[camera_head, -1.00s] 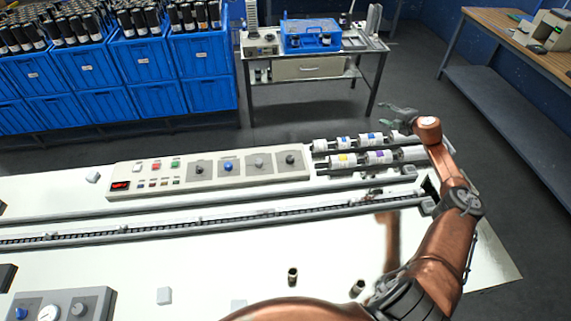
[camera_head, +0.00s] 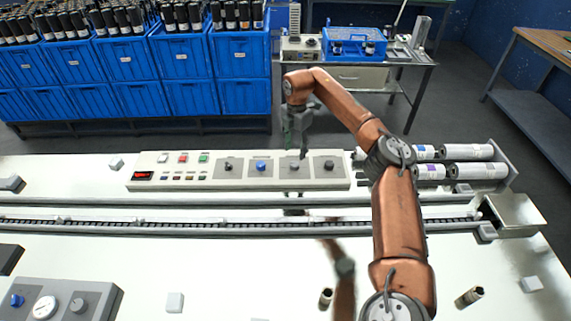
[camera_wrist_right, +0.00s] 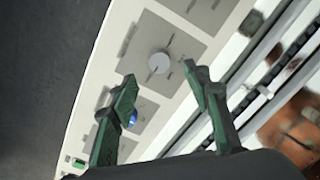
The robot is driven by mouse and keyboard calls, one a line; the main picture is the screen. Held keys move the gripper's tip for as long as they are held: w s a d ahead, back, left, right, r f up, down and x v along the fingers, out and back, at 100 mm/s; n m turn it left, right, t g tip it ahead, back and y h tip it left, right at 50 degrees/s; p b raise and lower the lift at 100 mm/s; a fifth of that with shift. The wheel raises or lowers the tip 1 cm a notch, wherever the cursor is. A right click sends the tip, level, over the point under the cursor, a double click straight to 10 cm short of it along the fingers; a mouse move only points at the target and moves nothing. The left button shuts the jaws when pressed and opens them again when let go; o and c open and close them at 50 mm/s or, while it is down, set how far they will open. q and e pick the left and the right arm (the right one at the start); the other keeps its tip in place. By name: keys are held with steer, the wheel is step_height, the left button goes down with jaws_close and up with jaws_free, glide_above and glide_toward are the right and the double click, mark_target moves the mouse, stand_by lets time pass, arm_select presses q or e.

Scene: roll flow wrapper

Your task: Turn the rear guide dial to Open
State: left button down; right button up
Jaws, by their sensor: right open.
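The rear control panel (camera_head: 240,184) is a long cream box with a row of dials on dark square plates. A grey dial (camera_head: 294,165) is between a blue dial (camera_head: 261,166) and a black dial (camera_head: 328,165). I cannot read which one is the rear guide dial. My right gripper (camera_head: 295,147) is open and empty just above the grey dial. In the right wrist view, the round grey dial (camera_wrist_right: 159,63) appears beyond the open green fingers (camera_wrist_right: 159,74), apart from them. The blue dial (camera_wrist_right: 132,116) is partly hidden by a finger. My left gripper is not in view.
White rolls (camera_head: 478,152) lie right of the panel, partly behind my right arm. A conveyor rail (camera_head: 200,227) runs in front. Small dark cylinders (camera_head: 326,298) stand on the white table. Blue crates (camera_head: 245,95) and a metal cart (camera_head: 412,65) are behind.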

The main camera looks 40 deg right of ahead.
mark_target(295, 163)
step_height(295, 163, down, 7)
steer(key=shift+f+b, duration=0.1)
steer(key=shift+b, duration=0.55)
steer(key=shift+c, duration=0.3)
steer(key=c, duration=1.1)
